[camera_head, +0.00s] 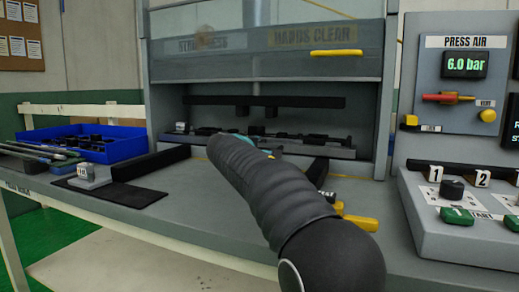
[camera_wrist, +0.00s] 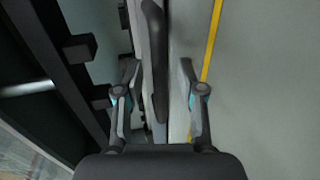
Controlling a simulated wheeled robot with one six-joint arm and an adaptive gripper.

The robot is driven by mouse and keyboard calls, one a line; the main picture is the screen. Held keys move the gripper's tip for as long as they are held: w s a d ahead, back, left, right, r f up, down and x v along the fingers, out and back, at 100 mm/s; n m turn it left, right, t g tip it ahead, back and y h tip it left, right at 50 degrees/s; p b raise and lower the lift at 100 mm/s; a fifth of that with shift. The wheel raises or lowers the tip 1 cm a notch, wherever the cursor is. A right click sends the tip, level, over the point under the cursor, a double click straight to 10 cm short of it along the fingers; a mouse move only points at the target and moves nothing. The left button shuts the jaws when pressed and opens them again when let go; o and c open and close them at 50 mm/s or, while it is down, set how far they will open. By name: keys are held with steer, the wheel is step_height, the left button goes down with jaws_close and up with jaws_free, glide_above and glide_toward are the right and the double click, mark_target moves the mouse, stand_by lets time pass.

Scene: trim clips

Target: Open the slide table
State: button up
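The slide table (camera_head: 345,153) is a grey plate with dark fixture parts, low inside the press opening in the head view. My arm covers part of its front. In the wrist view, a long black bar-like handle (camera_wrist: 155,60) runs beside a pale grey edge strip. My gripper (camera_wrist: 159,75) is open, with one finger on each side of the handle. Gaps show between the fingers and the handle, and no firm contact is visible. In the head view my gripper is mostly hidden behind my arm.
The press guard (camera_head: 260,48) with its yellow handle (camera_head: 336,53) is raised above the opening. A blue bin (camera_head: 125,146) of dark parts stands left. A control box (camera_head: 455,225) stands right. A yellow part (camera_head: 361,222) shows beside my arm. The bench front left is partly clear.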

jaws_close()
stand_by(0.3)
